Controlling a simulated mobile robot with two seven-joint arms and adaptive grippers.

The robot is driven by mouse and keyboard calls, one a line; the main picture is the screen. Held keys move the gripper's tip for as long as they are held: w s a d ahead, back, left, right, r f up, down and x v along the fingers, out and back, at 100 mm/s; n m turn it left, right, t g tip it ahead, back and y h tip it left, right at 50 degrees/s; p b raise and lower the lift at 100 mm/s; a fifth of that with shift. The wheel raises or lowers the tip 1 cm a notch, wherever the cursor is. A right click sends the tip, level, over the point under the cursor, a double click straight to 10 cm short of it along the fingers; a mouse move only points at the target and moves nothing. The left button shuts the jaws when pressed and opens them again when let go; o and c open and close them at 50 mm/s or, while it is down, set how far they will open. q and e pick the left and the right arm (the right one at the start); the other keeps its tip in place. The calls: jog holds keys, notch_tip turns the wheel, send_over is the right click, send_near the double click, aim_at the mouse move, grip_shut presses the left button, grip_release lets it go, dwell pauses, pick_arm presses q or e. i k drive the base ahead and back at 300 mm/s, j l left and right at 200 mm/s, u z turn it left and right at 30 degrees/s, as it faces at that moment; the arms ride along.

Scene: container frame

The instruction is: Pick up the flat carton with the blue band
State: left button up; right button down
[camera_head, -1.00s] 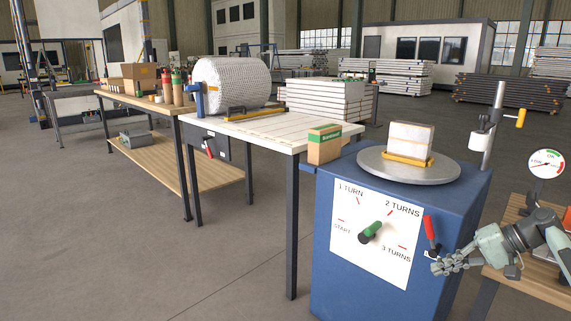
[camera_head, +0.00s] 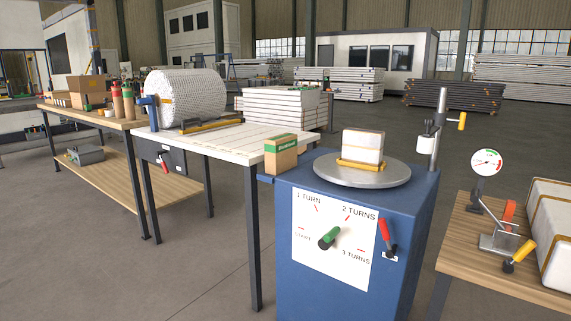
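I cannot make out a flat carton with a blue band in the head view. A small brown carton with a green band (camera_head: 281,158) stands upright at the edge of the blue cabinet, beside the white table. A white block-shaped package (camera_head: 362,146) sits on a yellow base on the round grey turntable (camera_head: 330,172). Long white packages with orange-yellow bands (camera_head: 552,225) lie at the right edge, partly cut off. Neither of my grippers is in view.
The blue cabinet (camera_head: 408,235) carries a dial panel and a red-handled lever (camera_head: 386,235). A wooden bench (camera_head: 465,230) at right holds a gauge stand (camera_head: 487,163). A white-topped table (camera_head: 205,142) bears a bubble-wrap roll (camera_head: 205,97). Open floor (camera_head: 195,265) lies front left.

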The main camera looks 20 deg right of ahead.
aim_at(362, 146)
jog(key=z, duration=0.4)
jog(key=i+z, duration=0.1)
jog(key=z, duration=0.7)
jog(key=j+z, duration=0.1)
jog(key=z, duration=0.3)
jog(key=i+j+z, duration=0.15)
jog(key=j+z, duration=0.15)
jog(key=i+j+z, duration=0.15)
jog(key=j+z, duration=0.2)
jog(key=i+j+z, duration=0.1)
jog(key=j+z, duration=0.2)
